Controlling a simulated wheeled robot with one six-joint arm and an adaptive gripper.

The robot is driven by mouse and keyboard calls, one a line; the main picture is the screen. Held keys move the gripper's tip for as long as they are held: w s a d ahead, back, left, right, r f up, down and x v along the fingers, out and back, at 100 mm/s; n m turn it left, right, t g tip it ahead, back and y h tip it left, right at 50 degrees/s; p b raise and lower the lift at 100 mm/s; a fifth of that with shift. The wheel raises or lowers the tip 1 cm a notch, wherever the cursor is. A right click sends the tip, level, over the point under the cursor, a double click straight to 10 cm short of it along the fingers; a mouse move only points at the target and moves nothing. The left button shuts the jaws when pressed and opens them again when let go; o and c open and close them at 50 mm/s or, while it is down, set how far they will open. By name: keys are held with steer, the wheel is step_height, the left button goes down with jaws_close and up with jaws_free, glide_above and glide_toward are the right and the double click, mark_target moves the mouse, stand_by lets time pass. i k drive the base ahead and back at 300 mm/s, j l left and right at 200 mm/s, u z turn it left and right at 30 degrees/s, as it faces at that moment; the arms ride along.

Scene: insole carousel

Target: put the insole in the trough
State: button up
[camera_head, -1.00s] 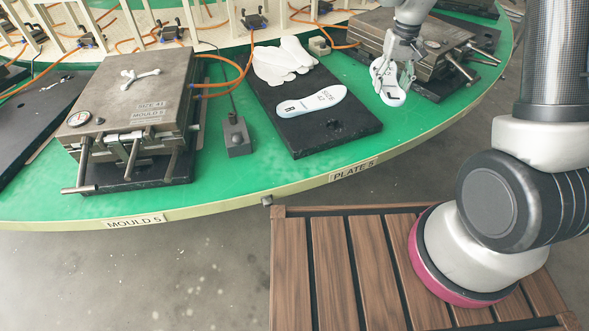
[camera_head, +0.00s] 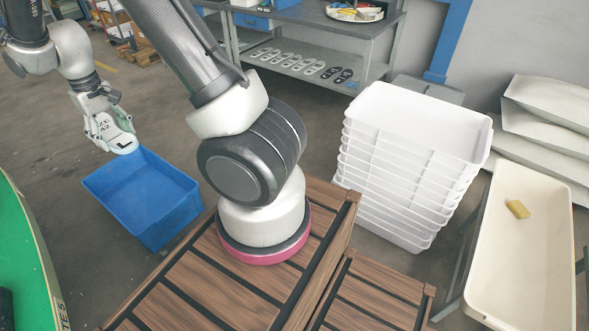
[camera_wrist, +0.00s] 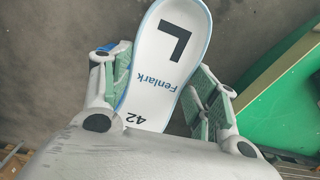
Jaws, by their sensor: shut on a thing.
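The insole (camera_wrist: 165,60) is white with a blue edge, marked with a black L, "Fenlark" and 42. My gripper (camera_wrist: 160,100) is shut on it, one finger at each side, in the wrist view. In the head view my gripper (camera_head: 104,128) is at the left and holds the insole (camera_head: 122,141) near the back left corner of the blue bin. A long cream trough (camera_head: 480,308) stands at the right, far from my gripper.
An open blue bin (camera_head: 150,207) stands on the floor. A stack of white crates (camera_head: 405,165) stands between my arm and the trough. A workbench (camera_head: 300,45) with several insoles on its shelf is behind. The green table (camera_head: 20,250) is at the left edge.

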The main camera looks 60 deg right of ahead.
mark_target(492, 272)
steer(key=k+j+z, duration=0.15)
steer(key=k+z, duration=0.15)
steer(key=z, duration=0.15)
steer(key=k+z, duration=0.3)
steer(key=z, duration=0.15)
steer(key=k+z, duration=0.3)
steer(key=z, duration=0.2)
steer(key=k+l+z, duration=0.2)
steer(key=z, duration=0.25)
steer(key=k+l+z, duration=0.2)
steer(key=z, duration=0.25)
steer(key=k+l+z, duration=0.15)
steer(key=l+z, duration=0.2)
steer(key=z, duration=0.15)
